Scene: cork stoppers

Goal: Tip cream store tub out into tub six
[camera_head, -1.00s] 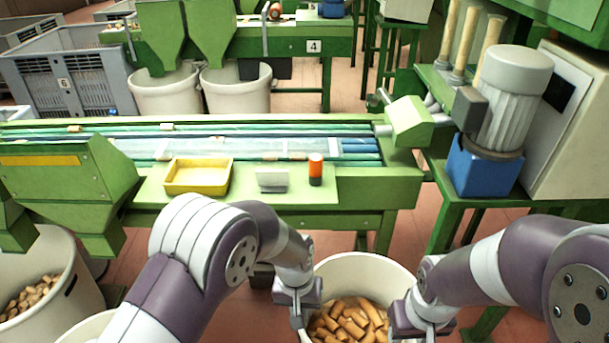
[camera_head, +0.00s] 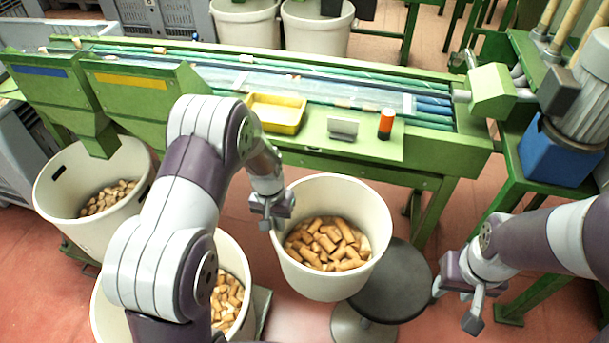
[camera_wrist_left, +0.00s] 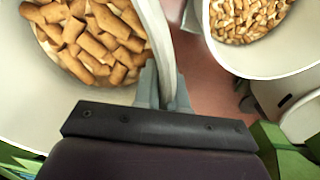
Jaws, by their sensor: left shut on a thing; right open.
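In the left wrist view the jaws (camera_wrist_left: 165,92) grip the rim of this tub (camera_wrist_left: 30,110). My right gripper (camera_head: 468,305) is open and empty, apart from the tub on its right. Two more cream tubs with corks stand at left (camera_head: 60,185) and lower left (camera_head: 245,255). I see no number on either, so cannot tell which is tub six.
The dark stool (camera_head: 400,285) stands right of the held tub. A green conveyor bench (camera_head: 425,160) runs behind, with a yellow tray (camera_head: 275,113) and an orange-black cylinder (camera_head: 386,124). Green chutes (camera_head: 140,90) stand at left. Red floor (camera_head: 295,320) shows in front.

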